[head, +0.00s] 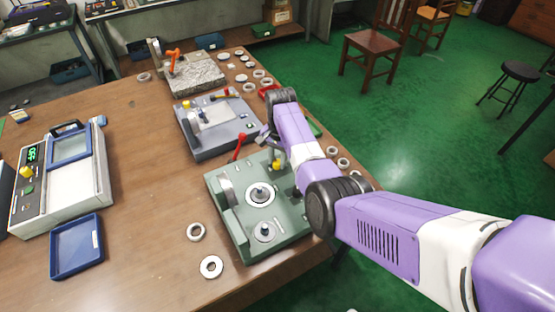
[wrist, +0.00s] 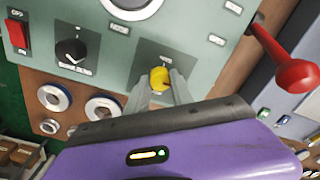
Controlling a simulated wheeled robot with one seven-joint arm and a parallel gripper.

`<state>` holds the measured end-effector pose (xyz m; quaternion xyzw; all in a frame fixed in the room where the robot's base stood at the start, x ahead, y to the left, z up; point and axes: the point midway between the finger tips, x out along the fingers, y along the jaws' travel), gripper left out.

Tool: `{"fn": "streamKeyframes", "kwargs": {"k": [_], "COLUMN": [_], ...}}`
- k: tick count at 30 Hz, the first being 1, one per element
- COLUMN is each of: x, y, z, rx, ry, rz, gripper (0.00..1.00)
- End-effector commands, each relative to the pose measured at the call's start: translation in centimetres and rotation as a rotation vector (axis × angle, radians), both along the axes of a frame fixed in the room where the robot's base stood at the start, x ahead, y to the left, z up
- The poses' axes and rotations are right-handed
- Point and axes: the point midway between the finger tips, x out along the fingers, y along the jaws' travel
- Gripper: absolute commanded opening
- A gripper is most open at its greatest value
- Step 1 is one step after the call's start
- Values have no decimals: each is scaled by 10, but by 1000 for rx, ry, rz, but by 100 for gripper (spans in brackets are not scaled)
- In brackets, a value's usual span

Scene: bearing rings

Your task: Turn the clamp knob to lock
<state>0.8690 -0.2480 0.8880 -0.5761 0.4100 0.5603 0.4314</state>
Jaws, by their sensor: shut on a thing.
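The clamp knob is a small yellow knob (wrist: 159,79) on the green machine's panel in the wrist view, with a small label beside it. My gripper (wrist: 160,90) has its two grey fingers on either side of the knob and is shut on it. The fingers cover part of the knob's sides. In the head view the yellow knob (head: 278,164) shows at the far edge of the green machine (head: 222,236), below my arm's wrist. My gripper's fingers are hard to make out there. I cannot tell the knob's turn angle.
A red-handled lever (wrist: 296,75) stands right of the knob, and a black rotary switch (wrist: 71,50) and red switch (wrist: 16,34) sit left. Loose bearing rings (head: 211,267) lie on the table (head: 140,160). A grey machine (head: 190,137) stands behind.

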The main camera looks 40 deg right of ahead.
Motion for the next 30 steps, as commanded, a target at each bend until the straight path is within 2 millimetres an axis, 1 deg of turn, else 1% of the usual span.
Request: {"fn": "streamKeyframes", "kwargs": {"k": [8,9,11,12,20,23,26,30], "x": [1,1,1,1,0,1,1,0], "y": [-1,-1,-1,-1,0,-1,-1,-1], "z": [1,1,1,1,1,4,14,37], "rx": [-2,-1,-1,-1,-1,-1,-2,-3], "ry": [-4,-3,-2,-2,-1,-2,-4,-5], "rz": [-2,-2,-2,-1,0,0,0,0], "gripper": [0,34,46,50,50,50,50,50]}}
